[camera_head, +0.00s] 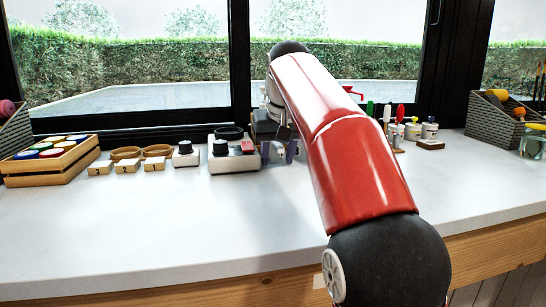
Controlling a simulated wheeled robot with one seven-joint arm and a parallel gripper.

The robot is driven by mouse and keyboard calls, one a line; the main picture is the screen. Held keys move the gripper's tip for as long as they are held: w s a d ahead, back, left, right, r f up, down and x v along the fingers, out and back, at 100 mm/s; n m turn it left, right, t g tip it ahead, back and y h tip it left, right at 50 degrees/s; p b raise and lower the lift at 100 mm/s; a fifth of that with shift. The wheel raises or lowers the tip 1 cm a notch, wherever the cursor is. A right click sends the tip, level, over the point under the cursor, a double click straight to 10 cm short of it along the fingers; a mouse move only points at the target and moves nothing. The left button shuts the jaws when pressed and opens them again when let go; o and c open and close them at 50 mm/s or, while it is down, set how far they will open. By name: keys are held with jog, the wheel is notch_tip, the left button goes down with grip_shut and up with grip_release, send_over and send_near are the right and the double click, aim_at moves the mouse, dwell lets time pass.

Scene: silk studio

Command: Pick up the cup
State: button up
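My red arm crosses the middle of the view and reaches over the worktop toward the window. My gripper (279,152) is small and partly hidden behind the arm, low over the back of the worktop. Two purplish fingers show apart, with something small and pale between or behind them. I cannot tell whether they hold it. No cup can be made out for certain. Two small pale pots (430,130) (412,131) stand right of the arm at the back, and a clear glass jar (533,143) stands at the far right edge.
A wooden crate of coloured jars (52,173) stands at the left. Numbered blocks (126,167), tan rings (157,151) and white devices with black knobs (233,162) line the back. A grey basket (497,122) is at the right. The white worktop's front (150,240) is clear.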

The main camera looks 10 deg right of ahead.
grip_shut()
jog(key=shift+r, duration=0.1)
